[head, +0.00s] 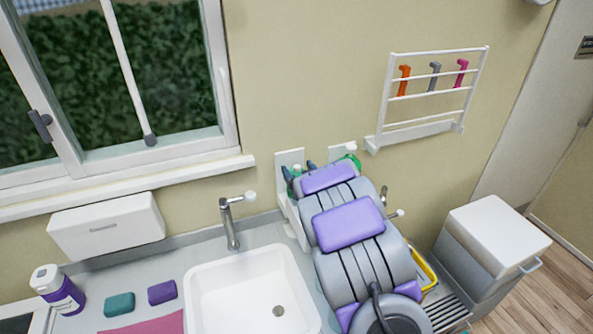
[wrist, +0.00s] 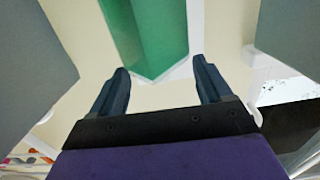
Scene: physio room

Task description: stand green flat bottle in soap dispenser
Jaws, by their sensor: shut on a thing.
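My gripper (head: 298,168) is at the wall beyond the sink's right side, its dark fingers on either side of a green flat bottle (head: 297,171). In the wrist view the bottle (wrist: 155,40) rises between and beyond the fingertips (wrist: 162,75), and its lower end shows. The gripper is shut on it. A white wall-mounted holder (head: 290,157), apparently the soap dispenser, stands right behind the gripper. My arm hides much of it, so I cannot tell whether the bottle is inside it. Another white wall piece with a green thing (head: 353,161) shows to the right.
A white sink (head: 205,292) with a tap (head: 230,222) lies left of my arm. Teal (head: 119,304) and purple (head: 162,292) blocks and a purple-labelled bottle (head: 60,290) are on the counter. A wall rack (head: 425,97) hangs at upper right, above a white bin (head: 495,235).

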